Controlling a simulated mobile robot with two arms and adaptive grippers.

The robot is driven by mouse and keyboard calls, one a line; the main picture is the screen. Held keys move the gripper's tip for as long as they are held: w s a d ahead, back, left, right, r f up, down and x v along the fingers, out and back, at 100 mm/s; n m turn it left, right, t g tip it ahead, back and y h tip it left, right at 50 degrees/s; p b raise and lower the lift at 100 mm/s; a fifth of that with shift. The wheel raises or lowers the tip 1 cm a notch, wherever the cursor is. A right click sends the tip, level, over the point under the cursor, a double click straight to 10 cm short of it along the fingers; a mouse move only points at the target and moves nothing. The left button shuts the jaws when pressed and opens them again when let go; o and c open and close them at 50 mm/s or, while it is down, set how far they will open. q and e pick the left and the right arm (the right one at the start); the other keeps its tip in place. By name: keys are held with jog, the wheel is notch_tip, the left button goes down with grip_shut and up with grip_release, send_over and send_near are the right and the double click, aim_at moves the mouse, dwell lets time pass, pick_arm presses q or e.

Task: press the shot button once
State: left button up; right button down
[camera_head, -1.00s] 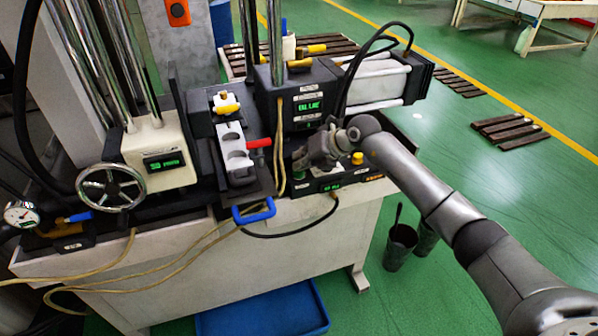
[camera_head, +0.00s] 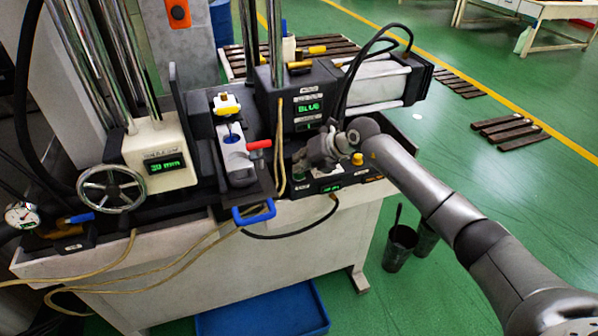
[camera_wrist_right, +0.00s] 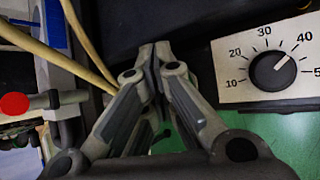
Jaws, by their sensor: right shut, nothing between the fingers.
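My right gripper (camera_head: 304,160) is shut and empty, with its fingertips low over the control box (camera_head: 322,187) at the front of the machine. In the wrist view its fingers (camera_wrist_right: 155,50) meet at the tips beside a dial (camera_wrist_right: 272,71) marked in tens. I cannot make out the shot button; the gripper covers part of the box, and whether the tips touch it is unclear. A yellow knob (camera_head: 357,158) shows right of the gripper. The mould (camera_head: 233,150), left of it, has blue in it. My left gripper is not in view.
A red-tipped clamp handle (camera_head: 259,144) and a blue handle (camera_head: 254,212) stick out near the mould. Yellow cables (camera_head: 280,150) run left of the gripper. A handwheel (camera_head: 111,188) is at the left. Dark cups (camera_head: 400,245) stand on the floor at the right.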

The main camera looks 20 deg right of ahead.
notch_tip(320, 180, up, 6)
jog(key=p, duration=0.4)
jog(key=shift+p, duration=0.35)
dwell(0.6)
